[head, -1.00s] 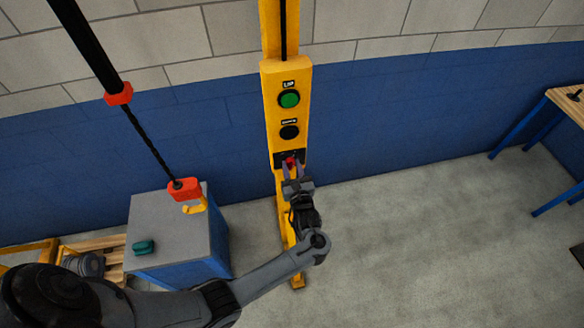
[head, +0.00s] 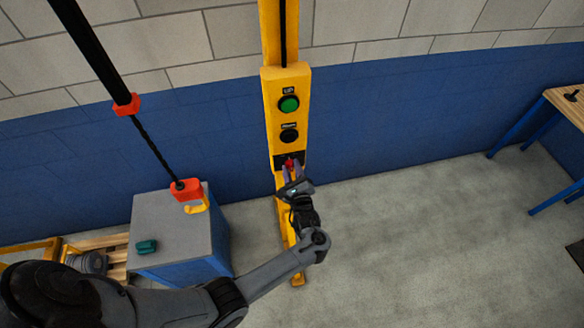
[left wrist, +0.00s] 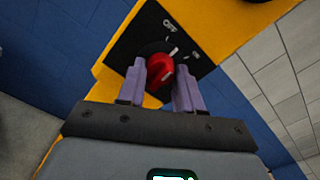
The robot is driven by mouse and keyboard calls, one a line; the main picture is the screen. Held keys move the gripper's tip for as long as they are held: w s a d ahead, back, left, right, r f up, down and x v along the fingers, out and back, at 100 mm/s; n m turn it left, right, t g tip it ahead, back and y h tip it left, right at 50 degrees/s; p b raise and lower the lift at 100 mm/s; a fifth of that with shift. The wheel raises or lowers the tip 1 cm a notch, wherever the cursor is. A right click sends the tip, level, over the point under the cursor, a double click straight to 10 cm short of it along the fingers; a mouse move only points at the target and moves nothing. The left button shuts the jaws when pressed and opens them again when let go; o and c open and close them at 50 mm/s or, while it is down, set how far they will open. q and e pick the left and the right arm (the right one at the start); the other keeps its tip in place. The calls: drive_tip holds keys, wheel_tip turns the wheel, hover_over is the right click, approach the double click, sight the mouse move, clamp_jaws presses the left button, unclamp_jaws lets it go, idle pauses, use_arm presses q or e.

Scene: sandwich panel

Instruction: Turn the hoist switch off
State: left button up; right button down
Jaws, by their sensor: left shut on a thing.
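The yellow pendant panel (head: 268,110) hangs on a yellow post, with a green UP button (head: 289,104) and a black button (head: 289,136) below it. The hoist switch is a red rotary knob (head: 290,164) on a black plate at the panel's lower end. In the left wrist view the red knob (left wrist: 160,73) sits between the purple fingers of my left gripper (left wrist: 160,82), which is shut on it. OFF and ON labels show beside the knob; which one it points at is hard to tell. My left gripper (head: 291,172) reaches up from below in the head view. My right gripper is out of view.
A red hoist block with a yellow hook (head: 187,190) hangs over a grey-topped blue cabinet (head: 170,217), left of the panel. A teal object (head: 146,247) lies on the cabinet. A wooden-topped bench (head: 562,104) stands at far right. The floor between is clear.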

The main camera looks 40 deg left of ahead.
use_arm(q)
drive_tip(key=n, duration=0.5)
drive_tip(key=shift+n, duration=0.3)
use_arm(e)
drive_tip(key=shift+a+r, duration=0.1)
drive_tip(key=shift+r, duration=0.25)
use_arm(q)
drive_tip(key=o, duration=1)
drive_tip(key=shift+o, duration=0.2)
drive_tip(key=shift+d+r+p, duration=0.1)
drive_tip(key=shift+p, duration=0.25)
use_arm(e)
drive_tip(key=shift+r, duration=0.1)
